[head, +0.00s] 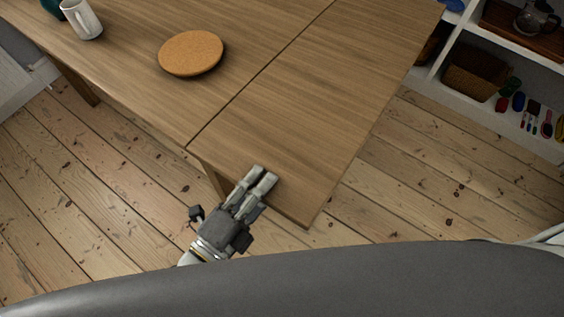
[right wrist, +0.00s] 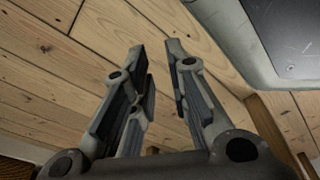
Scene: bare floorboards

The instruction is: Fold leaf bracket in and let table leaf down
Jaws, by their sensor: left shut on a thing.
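The wooden table leaf (head: 335,95) lies level with the main table top (head: 120,70), parted from it by a dark seam. My left gripper (head: 262,180) is at the leaf's near end, shut on its edge, with finger parts showing above the top face. The leaf bracket does not show in the head view; the leaf covers the space beneath it. In the right wrist view my right gripper (right wrist: 157,62) is open and empty, with a gap between its fingers and floorboards behind. Wooden bars (right wrist: 270,130) stand at the right there; I cannot tell whether one is the bracket.
A round cork mat (head: 191,53) and a white mug (head: 82,19) are on the main top. A white shelf unit (head: 432,72) with a woven basket (head: 474,72) stands at the right. Bare floorboards (head: 420,165) lie between the leaf and shelf.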

